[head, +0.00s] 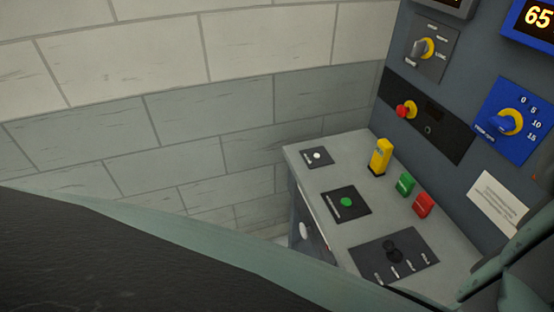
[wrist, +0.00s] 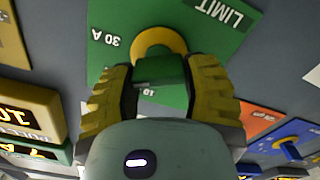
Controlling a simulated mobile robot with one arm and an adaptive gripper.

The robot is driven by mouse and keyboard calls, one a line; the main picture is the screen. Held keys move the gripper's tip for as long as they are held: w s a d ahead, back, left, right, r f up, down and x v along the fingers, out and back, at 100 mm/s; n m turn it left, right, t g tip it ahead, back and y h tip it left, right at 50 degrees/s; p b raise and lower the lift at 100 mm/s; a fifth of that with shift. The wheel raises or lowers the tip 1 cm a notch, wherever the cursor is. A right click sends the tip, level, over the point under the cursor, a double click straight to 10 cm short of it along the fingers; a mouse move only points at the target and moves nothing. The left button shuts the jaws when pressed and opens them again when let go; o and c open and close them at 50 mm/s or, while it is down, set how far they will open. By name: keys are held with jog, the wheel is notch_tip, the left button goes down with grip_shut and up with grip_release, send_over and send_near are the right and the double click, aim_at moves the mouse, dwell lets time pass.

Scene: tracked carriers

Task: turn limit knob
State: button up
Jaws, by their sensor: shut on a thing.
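The limit knob (wrist: 160,70) is a green grip on a yellow ring (wrist: 157,37), set on a green plate (wrist: 220,45) in the wrist view. The plate reads LIMIT and 30 A, both upside down in this view; another mark is partly covered. My gripper (wrist: 160,76) is shut on the knob, with one yellow ribbed finger on each side of it. The knob's pointer and exact setting are hidden. The limit knob does not show in the head view.
In the head view, a grey desk (head: 300,160) carries a yellow switch (head: 381,157), a green button (head: 404,184) and a red button (head: 423,204). A blue dial plate (head: 515,120) and a red-and-yellow stop button (head: 405,110) are on the upright panel. A block wall stands left.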

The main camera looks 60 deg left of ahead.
jog(key=n+b, duration=0.1)
jog(key=f+n+b, duration=0.1)
jog(key=shift+a+b, duration=0.15)
jog(key=shift+b, duration=0.15)
jog(key=n+b, duration=0.3)
jog(key=b, duration=0.1)
jog(key=shift+w+r+n, duration=0.1)
jog(key=shift+n, duration=0.3)
jog(key=n+b, duration=0.3)
jog(key=n, duration=0.1)
jog(key=shift+r+n+b, duration=0.1)
jog(key=shift+n+b, duration=0.5)
jog(key=shift+n, duration=0.3)
jog(key=o, duration=1.2)
